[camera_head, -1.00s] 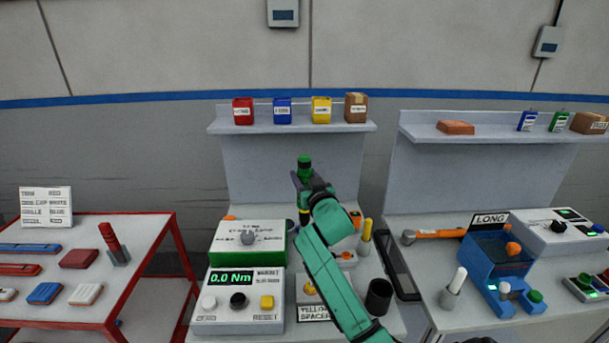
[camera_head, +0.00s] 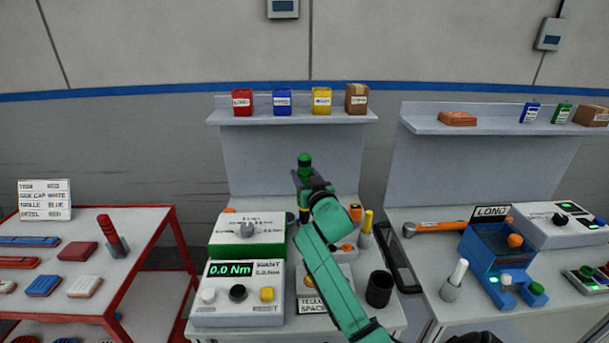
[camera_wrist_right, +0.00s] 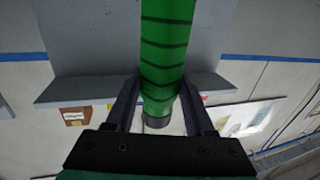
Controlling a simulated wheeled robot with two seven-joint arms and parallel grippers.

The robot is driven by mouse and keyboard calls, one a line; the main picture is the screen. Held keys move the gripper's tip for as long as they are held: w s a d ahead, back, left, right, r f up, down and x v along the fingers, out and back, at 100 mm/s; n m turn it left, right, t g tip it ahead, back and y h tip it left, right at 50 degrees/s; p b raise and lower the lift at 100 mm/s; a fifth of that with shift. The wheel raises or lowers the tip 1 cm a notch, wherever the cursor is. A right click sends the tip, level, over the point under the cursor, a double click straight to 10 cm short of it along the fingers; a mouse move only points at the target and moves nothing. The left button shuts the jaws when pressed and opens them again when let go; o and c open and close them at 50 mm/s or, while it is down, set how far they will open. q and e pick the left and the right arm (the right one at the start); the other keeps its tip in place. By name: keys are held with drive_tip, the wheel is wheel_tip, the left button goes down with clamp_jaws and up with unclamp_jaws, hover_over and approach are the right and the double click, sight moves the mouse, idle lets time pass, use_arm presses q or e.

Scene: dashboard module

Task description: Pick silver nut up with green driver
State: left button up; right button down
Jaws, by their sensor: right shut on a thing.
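The green driver (camera_head: 304,160) stands upright with its green handle above my right gripper (camera_head: 306,181) in the head view. In the right wrist view the banded green handle (camera_wrist_right: 166,45) runs between the two dark fingers of my right gripper (camera_wrist_right: 160,95). The right gripper is shut on the handle. My left gripper is out of view.
A shelf (camera_head: 292,117) spans behind.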

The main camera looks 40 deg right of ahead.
sight(306, 166)
drive_tip(key=shift+f+b, duration=0.45)
drive_tip(key=shift+f, duration=0.15)
idle(1.2)
wheel_tip(306, 166, up, 5)
drive_tip(key=p, duration=0.4)
drive_tip(key=shift+f+p, duration=0.15)
drive_tip(key=shift+p, duration=0.15)
drive_tip(key=shift+f, duration=0.1)
